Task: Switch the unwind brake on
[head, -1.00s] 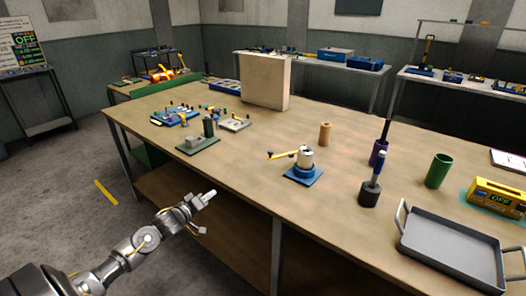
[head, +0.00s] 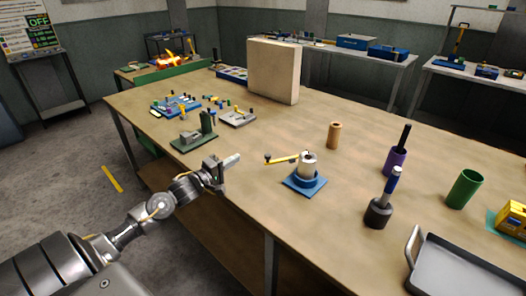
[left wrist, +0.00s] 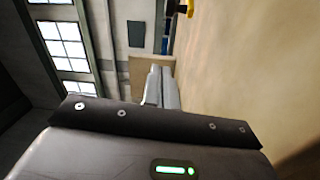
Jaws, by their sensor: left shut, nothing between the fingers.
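A device with a white cylinder on a blue base (head: 303,181) stands near the middle of the table's front side. A yellow lever (head: 283,159) with a dark knob at its end sticks out to its left. No label on it can be read. A yellow box (head: 513,216) is cut off by the right edge of the head view. My left gripper (head: 231,160) is shut and empty at the table's front edge, left of the lever and apart from it. Its closed fingers (left wrist: 164,87) also show in the left wrist view. My right gripper is not in view.
A green block fixture (head: 194,138) stands behind my left gripper. A pale upright box (head: 272,72) is farther back. A brown cylinder (head: 334,135), purple cup (head: 394,162), dark holder (head: 378,213), green cup (head: 465,189) and grey tray (head: 455,270) stand right. Table between gripper and lever is clear.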

